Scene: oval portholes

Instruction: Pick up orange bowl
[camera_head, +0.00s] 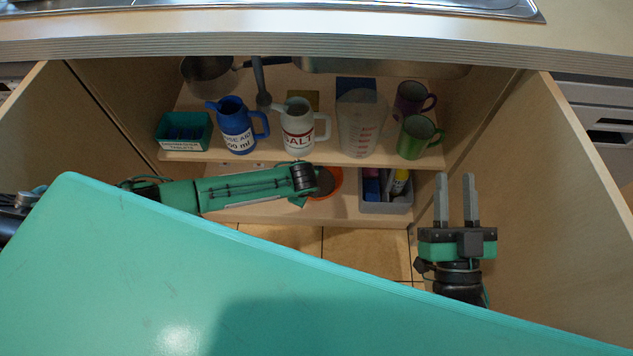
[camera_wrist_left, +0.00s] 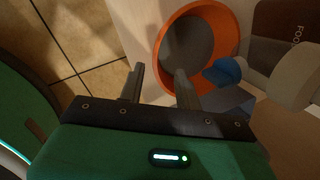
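The orange bowl (camera_head: 338,182), with a grey inside, sits on the lower cabinet shelf, partly hidden behind my left arm in the head view. In the left wrist view the bowl (camera_wrist_left: 228,35) is just beyond my left gripper (camera_wrist_left: 159,69). That gripper is open, its fingers apart. The right-hand finger overlaps the bowl's near rim in the picture; the left-hand finger is left of the bowl. I cannot tell whether they touch. In the head view the left fingers are hidden. My right gripper (camera_head: 456,180) is open and empty, right of the bowl.
A grey bin (camera_head: 386,207) with several items stands right of the bowl. The upper shelf holds a blue jug (camera_head: 236,127), a salt jug (camera_head: 298,128), a measuring jug (camera_head: 361,125) and a green mug (camera_head: 416,138). Open doors (camera_head: 575,190) flank the cabinet.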

